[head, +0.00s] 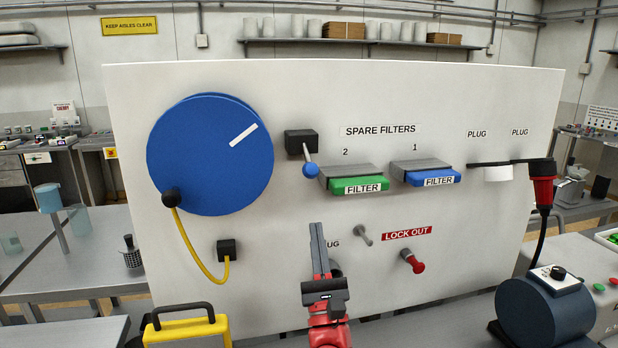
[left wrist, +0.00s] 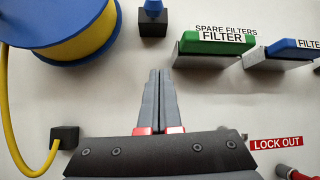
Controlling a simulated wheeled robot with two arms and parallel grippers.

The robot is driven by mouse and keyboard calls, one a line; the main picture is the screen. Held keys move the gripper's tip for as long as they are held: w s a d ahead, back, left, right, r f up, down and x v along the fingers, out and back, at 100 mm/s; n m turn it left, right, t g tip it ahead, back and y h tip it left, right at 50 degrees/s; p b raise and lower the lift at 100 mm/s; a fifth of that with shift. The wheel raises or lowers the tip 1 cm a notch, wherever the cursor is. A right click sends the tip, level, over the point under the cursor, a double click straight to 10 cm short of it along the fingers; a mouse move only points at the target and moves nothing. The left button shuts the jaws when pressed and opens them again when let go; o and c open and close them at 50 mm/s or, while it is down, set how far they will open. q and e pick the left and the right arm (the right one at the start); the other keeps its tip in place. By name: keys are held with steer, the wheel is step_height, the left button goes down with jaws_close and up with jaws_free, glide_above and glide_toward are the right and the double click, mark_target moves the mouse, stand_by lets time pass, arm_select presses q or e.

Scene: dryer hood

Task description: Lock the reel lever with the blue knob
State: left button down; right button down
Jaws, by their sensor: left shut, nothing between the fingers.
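The reel lever has a black mount (head: 301,143) and a short grey rod ending in a blue knob (head: 311,170), pointing down and slightly right. The blue knob (left wrist: 153,5) also shows at the top edge of the left wrist view. The blue reel (head: 210,154) is left of the lever, with a yellow cable (head: 198,252) running down from it. My left gripper (head: 316,228) is shut and empty, below the knob and apart from it. Its closed fingertips (left wrist: 160,72) point up toward the lever's mount in the left wrist view. My right gripper is not in view.
Right of the knob are a green filter (head: 358,185) and a blue filter (head: 426,179) in slots. A red lock-out knob (head: 412,262) and a grey peg (head: 362,236) stick out lower right. The panel (head: 270,240) between gripper and knob looks clear.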

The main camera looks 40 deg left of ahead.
mark_target(308, 159)
arm_select(q)
steer(key=shift+s+d+r+t, duration=0.1)
steer(key=shift+d+r+t, duration=0.15)
steer(key=shift+r, duration=0.25)
steer(key=w+a+r+p, duration=0.2)
steer(key=a+r+p, duration=0.1)
steer(key=r+p, duration=0.5)
steer(key=shift+w+r+p, duration=0.15)
steer(key=shift+r+p, duration=0.1)
steer(key=shift+p, duration=0.25)
steer(key=shift+w+a, duration=0.1)
